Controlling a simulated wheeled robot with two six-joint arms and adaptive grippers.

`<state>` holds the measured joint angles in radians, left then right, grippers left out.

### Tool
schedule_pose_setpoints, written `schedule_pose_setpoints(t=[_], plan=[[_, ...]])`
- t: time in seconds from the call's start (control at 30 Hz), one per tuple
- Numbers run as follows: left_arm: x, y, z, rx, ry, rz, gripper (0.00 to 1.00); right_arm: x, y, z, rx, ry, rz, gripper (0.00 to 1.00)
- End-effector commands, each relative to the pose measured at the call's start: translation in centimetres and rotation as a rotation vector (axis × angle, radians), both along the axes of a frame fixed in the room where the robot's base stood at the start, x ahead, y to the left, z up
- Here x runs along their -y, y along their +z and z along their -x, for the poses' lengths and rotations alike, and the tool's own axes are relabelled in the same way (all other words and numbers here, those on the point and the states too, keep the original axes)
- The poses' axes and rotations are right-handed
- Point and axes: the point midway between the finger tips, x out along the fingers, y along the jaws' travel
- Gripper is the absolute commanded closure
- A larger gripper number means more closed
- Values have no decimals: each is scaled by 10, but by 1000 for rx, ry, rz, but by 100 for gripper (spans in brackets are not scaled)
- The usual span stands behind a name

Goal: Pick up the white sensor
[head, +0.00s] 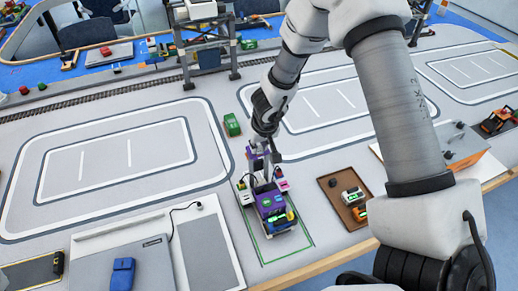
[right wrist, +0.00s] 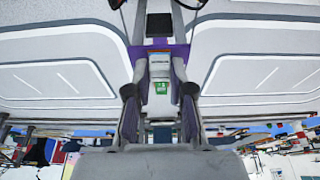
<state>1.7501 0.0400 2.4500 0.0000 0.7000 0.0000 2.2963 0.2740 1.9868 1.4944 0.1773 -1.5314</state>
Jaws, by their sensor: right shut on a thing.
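My right gripper (head: 262,172) reaches down to the purple gantry crane model at the table's front middle. In the right wrist view, its two fingers (right wrist: 160,88) are shut on a small whitish box with a green patch, the white sensor (right wrist: 159,66). A purple part (right wrist: 180,50) of the crane model shows right behind the sensor. In the head view the fingers and crane parts hide the sensor. I cannot tell whether it still touches the crane. My left gripper is not in view.
A brown tray (head: 327,183) to the right holds a white device with a green display (head: 351,196) and an orange one (head: 360,213). A green toy vehicle (head: 232,125) stands behind the crane. A blue pouch-like object (head: 122,273) lies front left. The marked lane at left is clear.

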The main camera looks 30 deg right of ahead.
Motion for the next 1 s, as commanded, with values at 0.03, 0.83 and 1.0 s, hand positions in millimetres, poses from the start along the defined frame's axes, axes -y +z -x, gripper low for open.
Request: schedule_pose_setpoints(t=[0.03,0.83,1.0], plan=[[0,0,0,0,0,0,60,0,0,0,0,0,0,100],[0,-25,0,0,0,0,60,-34,33,58,2,6,4,100],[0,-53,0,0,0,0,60,-58,38,101,3,6,7,100]])
